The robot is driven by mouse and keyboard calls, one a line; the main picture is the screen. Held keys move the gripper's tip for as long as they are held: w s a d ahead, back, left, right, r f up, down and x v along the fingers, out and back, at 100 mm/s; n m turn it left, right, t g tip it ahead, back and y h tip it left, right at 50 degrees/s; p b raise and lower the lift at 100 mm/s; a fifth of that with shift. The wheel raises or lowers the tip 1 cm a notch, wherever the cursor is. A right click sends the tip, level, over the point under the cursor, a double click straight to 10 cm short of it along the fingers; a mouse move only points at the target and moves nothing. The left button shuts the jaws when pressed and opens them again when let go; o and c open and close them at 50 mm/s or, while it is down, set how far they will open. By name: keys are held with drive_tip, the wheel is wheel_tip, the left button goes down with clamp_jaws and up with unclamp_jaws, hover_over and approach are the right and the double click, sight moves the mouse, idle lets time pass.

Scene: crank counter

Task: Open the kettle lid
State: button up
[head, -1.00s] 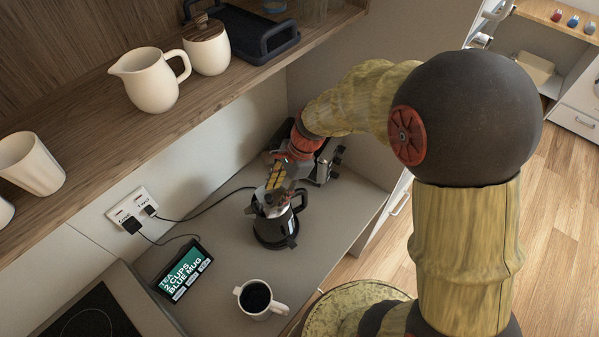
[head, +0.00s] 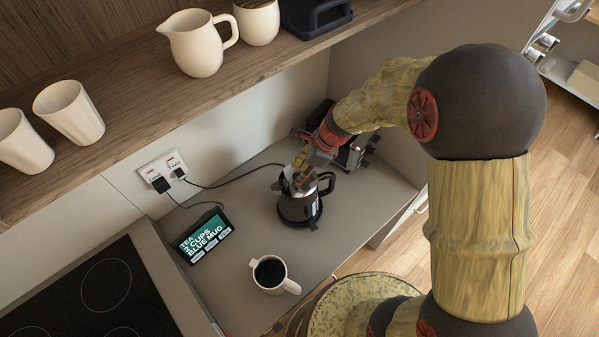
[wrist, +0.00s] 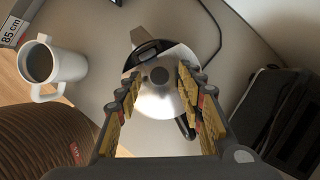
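The kettle (head: 298,210) stands upright on the counter, with a dark body, a silver top and a black handle on its right. In the wrist view its round silver lid (wrist: 158,101) has a dark knob in the middle. My gripper (head: 300,172) is directly above the kettle top. In the wrist view my gripper (wrist: 159,78) is open, with one finger on each side of the knob and a clear gap between them. Whether the fingertips touch the lid cannot be told. The fingers hide part of the kettle top in the head view.
A white mug (head: 270,273) of dark liquid stands in front of the kettle. A small display (head: 204,237) and an outlet (head: 163,169) with cords are to the left. A dark appliance (head: 352,150) sits behind. A wooden shelf (head: 120,133) with crockery overhangs the counter.

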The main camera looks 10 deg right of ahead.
drive_tip(key=shift+a+f, duration=0.1)
drive_tip(key=shift+f, duration=0.15)
drive_tip(key=shift+c, duration=0.5)
clamp_jaws()
idle(0.4)
